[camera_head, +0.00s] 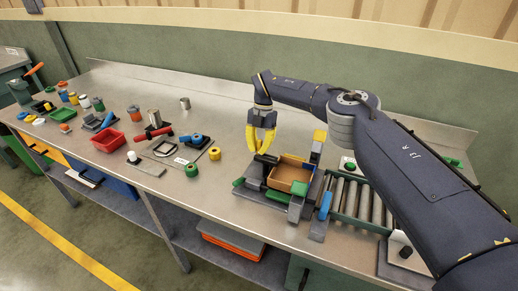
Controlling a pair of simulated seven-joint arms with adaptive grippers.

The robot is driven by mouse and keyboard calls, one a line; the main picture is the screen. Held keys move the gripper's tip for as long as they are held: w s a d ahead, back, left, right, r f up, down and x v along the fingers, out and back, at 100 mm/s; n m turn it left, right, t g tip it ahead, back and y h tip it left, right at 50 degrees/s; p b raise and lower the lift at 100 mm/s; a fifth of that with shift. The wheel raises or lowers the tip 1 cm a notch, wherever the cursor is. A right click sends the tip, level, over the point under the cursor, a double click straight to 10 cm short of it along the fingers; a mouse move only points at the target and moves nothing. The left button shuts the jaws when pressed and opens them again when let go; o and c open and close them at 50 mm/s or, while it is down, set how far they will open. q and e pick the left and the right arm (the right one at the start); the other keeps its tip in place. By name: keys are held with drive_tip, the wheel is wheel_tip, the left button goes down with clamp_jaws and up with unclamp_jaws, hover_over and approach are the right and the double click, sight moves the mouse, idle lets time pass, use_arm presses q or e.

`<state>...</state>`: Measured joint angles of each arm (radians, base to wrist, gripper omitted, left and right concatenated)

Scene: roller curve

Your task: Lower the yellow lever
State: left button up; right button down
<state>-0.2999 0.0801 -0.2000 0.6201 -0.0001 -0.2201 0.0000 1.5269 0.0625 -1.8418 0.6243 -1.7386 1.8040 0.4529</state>
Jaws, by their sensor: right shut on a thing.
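My right gripper (260,151) comes in from the right with its yellow fingers pointing down. It is at the back left of a grey fixture. Its fingertips are shut at a dark bar (266,159) on that fixture; the exact contact is hard to see. A yellow piece (319,136), which looks like the yellow lever, stands upright at the fixture's back right, apart from my fingers. The fixture holds an open brown box (288,177). My left gripper is not in view.
A roller conveyor (352,198) adjoins the fixture on the right, with a blue upright piece (325,205) beside it. A red bin (108,140), a green roll (191,171) and several small items lie to the left. My right arm crosses above the conveyor.

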drive_tip(key=shift+w+r, duration=0.1)
drive_tip(key=c, duration=1.3)
unclamp_jaws()
drive_tip(key=v, duration=1.2)
